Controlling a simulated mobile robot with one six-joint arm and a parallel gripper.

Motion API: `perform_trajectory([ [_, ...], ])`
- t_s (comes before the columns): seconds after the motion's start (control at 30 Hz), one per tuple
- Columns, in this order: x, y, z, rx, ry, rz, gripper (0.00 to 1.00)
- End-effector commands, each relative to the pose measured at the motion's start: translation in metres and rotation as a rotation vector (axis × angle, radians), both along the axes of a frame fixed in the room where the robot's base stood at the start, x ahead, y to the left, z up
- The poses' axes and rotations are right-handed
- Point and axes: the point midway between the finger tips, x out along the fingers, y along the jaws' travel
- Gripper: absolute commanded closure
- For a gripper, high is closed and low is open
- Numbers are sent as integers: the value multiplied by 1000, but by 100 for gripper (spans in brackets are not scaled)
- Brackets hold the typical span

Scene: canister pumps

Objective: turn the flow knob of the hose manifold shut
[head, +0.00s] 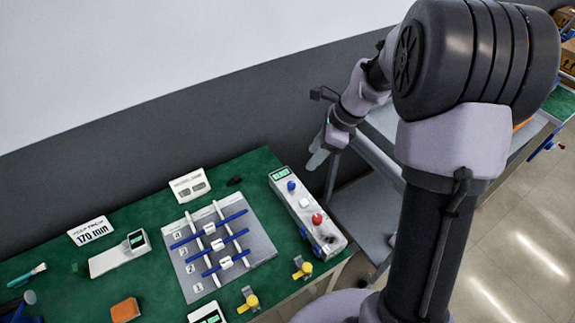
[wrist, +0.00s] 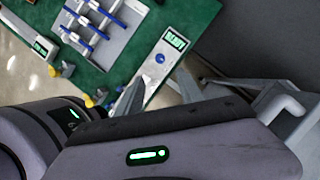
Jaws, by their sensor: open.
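No part is labelled as the hose manifold, so I cannot tell for sure which knob is its flow knob. A grey board (head: 262,246) with blue bars and white rods lies on the green table; it is also in the wrist view (wrist: 125,14). Two yellow knobs, a right one (head: 306,270) and a left one (head: 250,301), sit at the table's front edge. A light console (head: 300,207) with blue, white and red knobs stands right of the board. My gripper (head: 318,157) is open and empty, away from the yellow knobs. In the wrist view its fingers (wrist: 157,90) partly hide the console.
White signs (head: 190,185) stand at the table's back. A white device (head: 120,255), an orange block (head: 125,310) and a brush (head: 28,276) are on the left. A grey cart (head: 365,215) stands beyond the table's right end. The dark wall is close behind.

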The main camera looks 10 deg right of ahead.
Motion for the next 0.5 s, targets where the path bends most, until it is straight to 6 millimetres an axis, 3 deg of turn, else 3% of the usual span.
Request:
perform_trajectory([
  [0.03, 2, 6, -21, 1, 3, 2, 55],
  [0.2, 9, 25, -71, 0, 3, 4, 55],
  [0.4, 17, 42, -115, -1, 1, 4, 55],
  [0.5, 20, 47, -127, -1, -1, 5, 55],
])
